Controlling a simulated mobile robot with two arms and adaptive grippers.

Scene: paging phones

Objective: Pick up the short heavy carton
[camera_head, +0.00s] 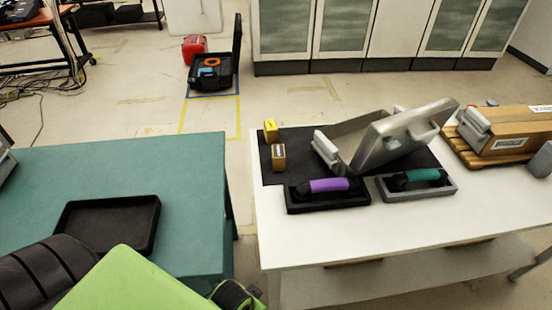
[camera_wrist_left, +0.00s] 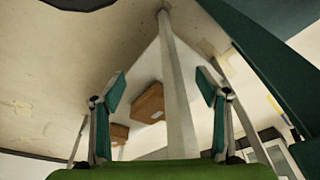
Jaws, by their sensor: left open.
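My left gripper (camera_wrist_left: 161,76) is open and empty in the left wrist view, its two teal-padded fingers spread apart. A pale table leg stands behind the gap between them. Beyond the leg, a brown carton with a white label (camera_wrist_left: 148,103) and another brown carton (camera_wrist_left: 119,133) show on a pale surface. In the head view, slivers of brown (camera_head: 355,263) show under the white table's front edge, mostly hidden. A small brown carton (camera_head: 279,157) and a small yellow carton (camera_head: 270,130) stand on a black mat. I cannot tell which carton is the short heavy one. My right gripper is not in view.
The white table (camera_head: 300,240) holds a purple handset (camera_head: 328,185), a teal handset (camera_head: 418,177), a grey tilted device (camera_head: 400,135) and a large box on a pallet (camera_head: 505,130). A teal table (camera_head: 180,165) with a black tray (camera_head: 105,222) stands left, across a narrow gap.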

